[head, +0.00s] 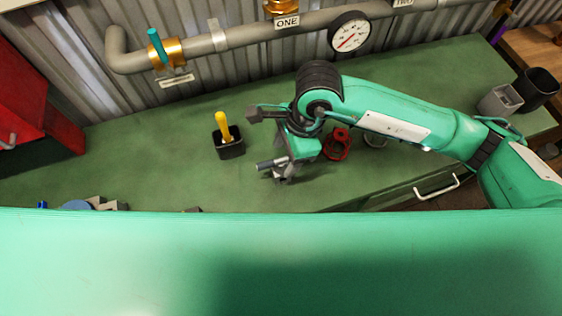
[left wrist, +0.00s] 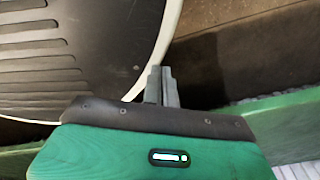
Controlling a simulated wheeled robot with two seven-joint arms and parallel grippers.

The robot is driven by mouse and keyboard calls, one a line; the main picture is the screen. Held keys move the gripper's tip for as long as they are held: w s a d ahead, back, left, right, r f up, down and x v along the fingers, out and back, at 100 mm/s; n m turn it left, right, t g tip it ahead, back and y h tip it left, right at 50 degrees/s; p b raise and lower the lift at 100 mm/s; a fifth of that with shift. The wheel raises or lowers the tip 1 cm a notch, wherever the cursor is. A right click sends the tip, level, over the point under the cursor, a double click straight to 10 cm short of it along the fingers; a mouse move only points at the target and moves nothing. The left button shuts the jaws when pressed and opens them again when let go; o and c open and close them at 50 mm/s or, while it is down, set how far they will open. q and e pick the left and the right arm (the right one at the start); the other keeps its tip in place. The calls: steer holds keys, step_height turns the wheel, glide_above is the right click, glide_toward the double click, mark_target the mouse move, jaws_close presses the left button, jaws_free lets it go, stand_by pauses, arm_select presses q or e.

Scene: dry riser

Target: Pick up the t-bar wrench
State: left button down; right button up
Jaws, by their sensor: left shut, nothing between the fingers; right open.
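I cannot make out the t-bar wrench for certain. My right gripper (head: 279,168) is open, low over the green bench in the head view. A short grey bar shows at its fingers, and I cannot tell whether this is part of the gripper or the wrench. A yellow handle (head: 222,125) stands upright in a small black holder (head: 231,149), to the left of the right gripper. My left gripper (left wrist: 162,87) shows in the left wrist view, shut and empty, away from the bench top. It is not in the head view.
A red object (head: 337,145) lies behind the right hand. A pipe with a gauge (head: 349,33) and a teal-handled brass valve (head: 166,51) runs along the back. Two cups (head: 500,101) (head: 536,88) stand at the right.

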mark_target(279, 169)
steer(key=shift+s+a+f, duration=0.1)
steer(key=shift+a+f, duration=0.05)
steer(key=shift+f, duration=0.2)
steer(key=p+x, duration=0.1)
steer(key=x, duration=0.3)
steer(key=shift+f+p, duration=0.1)
steer(key=shift+p, duration=0.2)
arm_select(q)
steer(key=shift+s+a+r, duration=0.1)
steer(key=shift+s+r, duration=0.05)
steer(key=shift+s, duration=0.45)
steer(key=shift+s+a+r, duration=0.1)
steer(key=shift+s+r, duration=0.05)
steer(key=shift+s, duration=0.4)
arm_select(e)
steer(key=shift+c, duration=0.5)
steer(key=c, duration=1.1)
arm_select(q)
steer(key=shift+d, duration=0.1)
arm_select(e)
jaws_close()
